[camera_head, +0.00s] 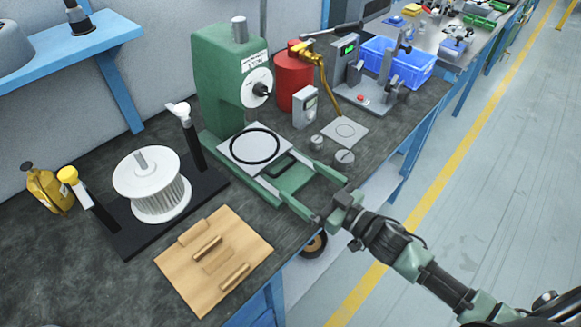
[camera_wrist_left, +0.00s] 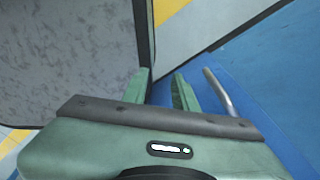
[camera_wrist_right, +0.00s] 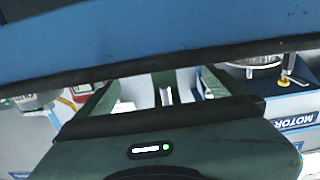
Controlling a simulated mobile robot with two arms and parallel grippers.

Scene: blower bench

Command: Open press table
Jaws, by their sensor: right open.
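A green press (camera_head: 222,72) with a white dial stands at the back of the bench. Its press table (camera_head: 252,150), a pale plate with a black ring, rests on a green frame whose rails (camera_head: 292,204) run toward the bench's front edge. My right gripper (camera_head: 332,210) is at the front end of these rails. In the right wrist view its fingers (camera_wrist_right: 155,95) are wide apart; I cannot tell whether a rail part lies between them. My left gripper is outside the head view; in its wrist view its fingers (camera_wrist_left: 163,90) are apart with nothing seen between them.
A wooden board (camera_head: 215,257) and a white pleated filter (camera_head: 153,190) on a black stand lie to the left. A red cylinder (camera_head: 293,78), a grey meter (camera_head: 306,107) and small metal weights (camera_head: 344,159) stand right of the press. A blue crate (camera_head: 405,66) is farther back.

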